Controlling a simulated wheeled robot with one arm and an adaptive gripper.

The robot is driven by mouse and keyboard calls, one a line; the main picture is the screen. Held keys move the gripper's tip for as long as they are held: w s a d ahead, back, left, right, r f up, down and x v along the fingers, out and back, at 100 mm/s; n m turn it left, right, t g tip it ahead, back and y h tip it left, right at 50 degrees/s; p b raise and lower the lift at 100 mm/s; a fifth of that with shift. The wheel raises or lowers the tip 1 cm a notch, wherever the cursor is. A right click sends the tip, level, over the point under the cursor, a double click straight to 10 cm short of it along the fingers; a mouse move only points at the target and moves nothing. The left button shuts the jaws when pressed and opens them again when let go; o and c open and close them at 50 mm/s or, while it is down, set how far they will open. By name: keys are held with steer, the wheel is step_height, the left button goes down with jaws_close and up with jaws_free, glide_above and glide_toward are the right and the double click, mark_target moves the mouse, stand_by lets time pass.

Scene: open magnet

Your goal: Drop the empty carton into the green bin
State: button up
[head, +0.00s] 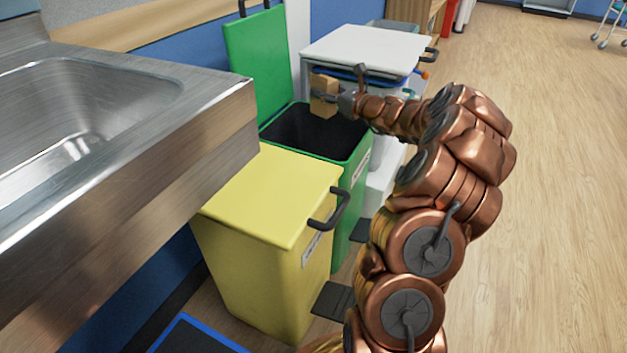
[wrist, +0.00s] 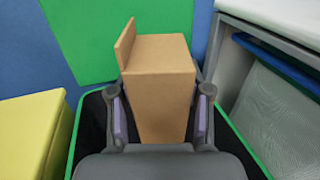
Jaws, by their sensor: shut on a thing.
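My gripper (head: 335,97) is shut on a small brown carton (head: 322,84). In the wrist view the carton (wrist: 162,85) sits between the two fingers of my gripper (wrist: 160,112), with one flap standing up at its left edge. The green bin (head: 345,175) stands with its green lid (head: 257,62) raised against the wall. The carton is over the dark open mouth of the bin, near its back right part. In the wrist view the bin's dark inside and green rim (wrist: 248,152) show around and below the carton. The bin's floor is not visible.
A yellow bin (head: 270,195) with a closed lid stands in front of the green bin. A steel sink counter (head: 150,180) runs along the left. A white-topped cart (head: 365,48) stands just behind the green bin. Wooden floor (head: 560,150) is clear on the right.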

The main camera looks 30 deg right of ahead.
mark_target(332, 106)
steer(key=shift+f+b, duration=2)
steer(key=shift+f, duration=0.05)
steer(key=o, duration=1)
steer(key=v, duration=1.2)
